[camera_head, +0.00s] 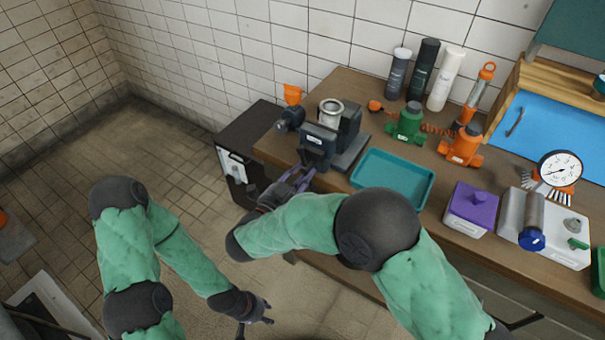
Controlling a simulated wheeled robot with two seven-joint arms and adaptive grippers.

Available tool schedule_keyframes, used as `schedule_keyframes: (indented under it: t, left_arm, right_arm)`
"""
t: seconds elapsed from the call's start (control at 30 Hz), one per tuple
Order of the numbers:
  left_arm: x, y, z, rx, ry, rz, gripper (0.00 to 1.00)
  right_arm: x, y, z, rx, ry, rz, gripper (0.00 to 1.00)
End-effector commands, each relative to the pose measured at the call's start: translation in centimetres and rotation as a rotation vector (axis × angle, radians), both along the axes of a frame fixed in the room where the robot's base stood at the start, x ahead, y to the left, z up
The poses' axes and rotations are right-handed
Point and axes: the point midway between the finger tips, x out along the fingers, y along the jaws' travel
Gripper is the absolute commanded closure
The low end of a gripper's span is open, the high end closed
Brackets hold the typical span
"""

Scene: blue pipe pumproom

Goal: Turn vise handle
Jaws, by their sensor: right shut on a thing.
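The dark grey vise (318,139) is at the left end of the wooden workbench, its front facing the bench's front edge. A metal ring-shaped part (330,108) shows at its top. My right gripper (301,179) is just in front of the vise, below its front jaw, with its purple fingers shut on what looks like the vise handle. The handle itself is mostly hidden by the fingers. My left gripper (257,321) is low over the floor, well away from the bench, with its fingers apart and nothing between them.
A teal tray (393,179) lies right of the vise. Behind it are green (408,124) and orange (462,147) devices and several bottles. A purple box (470,208) and a pressure gauge (560,168) are further right. A black cabinet (238,160) stands left of the bench. The tiled floor at left is mostly clear.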

Motion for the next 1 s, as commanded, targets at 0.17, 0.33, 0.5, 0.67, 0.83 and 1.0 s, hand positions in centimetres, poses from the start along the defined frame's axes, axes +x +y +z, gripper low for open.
schedule_keyframes:
  t: [0.17,0.33,0.5,0.67,0.83,1.0]
  left_arm:
    - [0.0,0.0,0.0,0.0,0.0,0.0,0.6]
    - [0.0,0.0,0.0,0.0,0.0,0.0,0.6]
    - [0.0,0.0,0.0,0.0,0.0,0.0,0.6]
    - [0.0,0.0,0.0,0.0,0.0,0.0,0.6]
    - [0.0,0.0,0.0,0.0,0.0,0.0,0.6]
    - [0.0,0.0,0.0,0.0,0.0,0.0,0.6]
  right_arm:
    - [-0.3,0.2,-0.1,-0.008,0.003,0.003,1.0]
    - [-0.3,0.2,-0.1,-0.008,0.004,0.003,0.47]
    - [-0.2,0.1,-0.1,-0.006,0.004,0.002,0.45]
    - [-0.2,0.1,-0.1,-0.006,0.004,0.002,0.45]
    - [-1.0,0.9,-0.1,-0.005,0.004,0.004,0.45]
    - [-3.4,2.7,0.0,-0.006,0.004,0.006,0.45]
